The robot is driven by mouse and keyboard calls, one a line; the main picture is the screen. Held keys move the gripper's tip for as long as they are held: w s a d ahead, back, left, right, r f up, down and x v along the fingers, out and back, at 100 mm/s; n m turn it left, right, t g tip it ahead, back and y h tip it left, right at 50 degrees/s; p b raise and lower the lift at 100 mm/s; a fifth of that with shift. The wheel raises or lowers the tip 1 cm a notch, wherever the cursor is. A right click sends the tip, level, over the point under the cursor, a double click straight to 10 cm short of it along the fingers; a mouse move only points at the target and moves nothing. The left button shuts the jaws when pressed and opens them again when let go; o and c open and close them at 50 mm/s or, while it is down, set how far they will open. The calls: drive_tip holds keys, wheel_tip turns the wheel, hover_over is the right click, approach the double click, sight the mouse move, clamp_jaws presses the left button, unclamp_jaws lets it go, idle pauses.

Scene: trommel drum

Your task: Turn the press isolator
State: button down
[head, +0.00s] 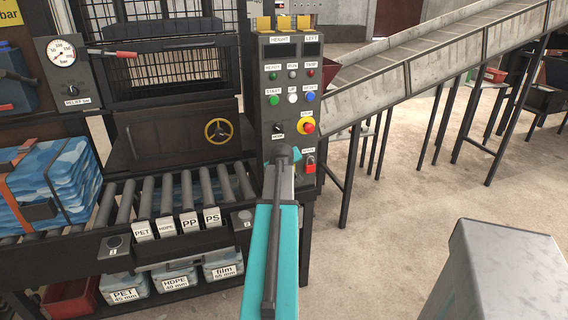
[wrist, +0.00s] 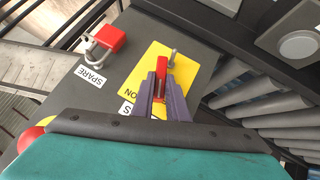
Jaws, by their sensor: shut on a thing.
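The press isolator's red handle (wrist: 161,68) shows in the wrist view on a yellow plate (wrist: 193,62) on the dark control panel. My gripper (wrist: 162,90) has its two purple fingers closed on either side of this handle. The handle's lower part is hidden between the fingers. A small grey metal loop stands by the handle's far end. In the head view my teal arm covers the isolator and the gripper. The lettering by the plate is partly hidden by the fingers.
A red padlock (wrist: 110,38) hangs beside the plate, labelled SPARE. In the head view the control panel (head: 292,75) carries buttons and a red emergency stop (head: 307,127). A roller table (head: 185,195) stands left, a sloping conveyor (head: 430,80) right. Floor right of the panel is open.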

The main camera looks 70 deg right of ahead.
drive_tip(key=shift+s+d+m+t+y+p, duration=0.1)
drive_tip(key=shift+s+m+t+y+p, duration=0.1)
drive_tip(key=shift+m+t+y, duration=0.35)
drive_tip(key=shift+s+d+m+t+y+p, duration=0.15)
drive_tip(key=shift+m+t+y, duration=0.2)
drive_tip(key=shift+t+y, duration=0.35)
drive_tip(key=shift+a+t, duration=0.15)
drive_tip(key=shift+t, duration=0.1)
drive_tip(key=c, duration=1.7)
unclamp_jaws()
drive_tip(key=shift+c, duration=0.2)
drive_tip(key=shift+r, duration=0.15)
drive_tip(key=b+v, duration=0.1)
drive_tip(key=v, duration=1.2)
drive_tip(key=shift+r, duration=0.25)
drive_tip(key=shift+a, duration=0.15)
